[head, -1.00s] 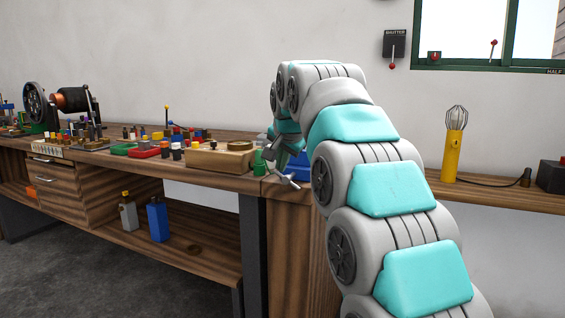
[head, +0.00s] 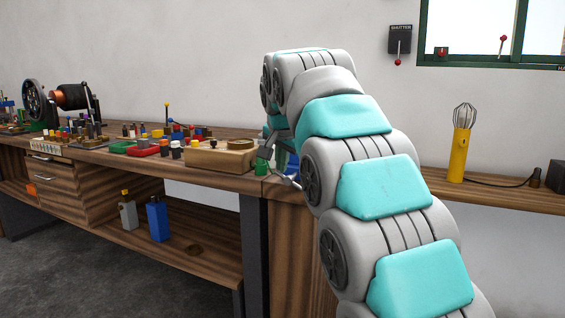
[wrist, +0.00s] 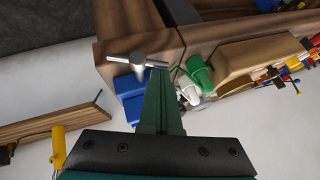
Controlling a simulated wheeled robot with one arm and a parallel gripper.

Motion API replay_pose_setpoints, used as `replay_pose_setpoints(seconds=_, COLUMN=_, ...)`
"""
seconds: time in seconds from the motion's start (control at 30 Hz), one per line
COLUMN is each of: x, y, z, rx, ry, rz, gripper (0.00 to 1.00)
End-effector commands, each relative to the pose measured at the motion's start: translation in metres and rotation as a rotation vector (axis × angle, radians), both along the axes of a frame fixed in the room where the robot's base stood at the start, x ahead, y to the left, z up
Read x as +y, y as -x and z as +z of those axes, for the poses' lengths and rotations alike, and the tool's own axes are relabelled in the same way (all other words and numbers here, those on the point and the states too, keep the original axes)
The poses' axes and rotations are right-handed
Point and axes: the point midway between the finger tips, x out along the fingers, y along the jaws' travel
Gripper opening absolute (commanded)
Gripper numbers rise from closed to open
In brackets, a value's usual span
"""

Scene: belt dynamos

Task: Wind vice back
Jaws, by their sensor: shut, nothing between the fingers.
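The vice is a blue body at the bench corner, partly hidden behind my arm in the head view (head: 292,165). In the wrist view its blue body (wrist: 130,108) lies left of my fingers. Its silver screw head with a thin cross bar (wrist: 138,64) sticks out past the bench edge; the bar runs nearly level in that view. My gripper (wrist: 160,72) is shut and empty, with its tip at the right end of the bar. I cannot tell whether they touch. In the head view my arm hides most of the gripper.
A green cup-like piece (wrist: 198,74) and a white one (wrist: 190,94) sit close right of my fingers. A wooden block (head: 220,155) stands left of the vice on the bench. A yellow whisk-topped tool (head: 459,155) stands on the right-hand shelf. The floor in front is clear.

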Motion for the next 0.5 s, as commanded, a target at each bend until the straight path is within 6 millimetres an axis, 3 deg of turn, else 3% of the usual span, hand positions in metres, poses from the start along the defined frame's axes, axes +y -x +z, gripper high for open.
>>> replay_pose_setpoints(seconds=0.5, x=0.012, y=0.006, z=-0.007, rx=0.001, ry=0.001, rz=0.001, gripper=0.0)
